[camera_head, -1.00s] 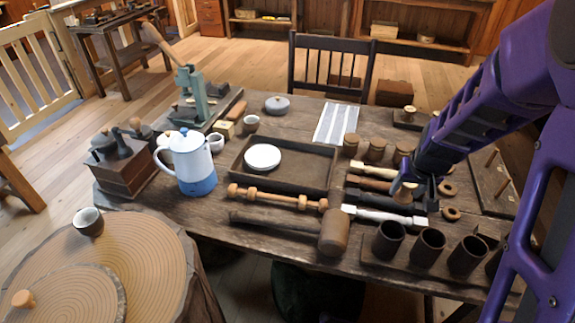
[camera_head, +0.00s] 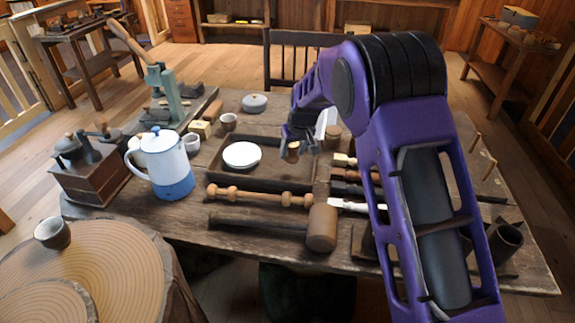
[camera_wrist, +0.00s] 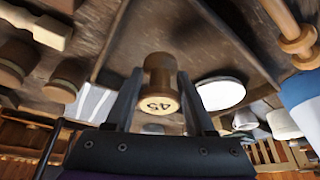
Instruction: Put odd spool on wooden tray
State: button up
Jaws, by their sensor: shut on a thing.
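My gripper (camera_head: 300,140) is shut on a small wooden spool (camera_head: 293,151). In the wrist view the spool (camera_wrist: 159,72) sits between the two dark fingers (camera_wrist: 160,84), its pale end marked "45" towards the camera. The wooden tray (camera_head: 285,182) is a dark, shallow, square tray in the middle of the table. The gripper and spool are over the tray's right rear part, seemingly above it; the exact height is hard to tell. A white dish (camera_head: 242,155) lies in the tray's left part and also shows in the wrist view (camera_wrist: 220,93).
Another spool (camera_head: 332,138) stands right of the tray; similar ones (camera_wrist: 67,80) show in the wrist view. A turned rod (camera_head: 260,196) and a mallet (camera_head: 321,228) lie in front. A blue-white pot (camera_head: 167,165) stands left. The tray's right half looks bare.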

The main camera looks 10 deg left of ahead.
aim_at(294, 158)
jog(key=shift+f+b, duration=0.3)
jog(key=shift+f, duration=2.05)
jog(key=shift+f, duration=0.15)
jog(key=o, duration=1.3)
jog(key=shift+r, duration=0.35)
jog(key=p+v, duration=0.1)
jog(key=v, duration=1)
jog(key=shift+s+d+r, duration=0.2)
jog(key=shift+r, duration=0.05)
jog(key=shift+r, duration=0.1)
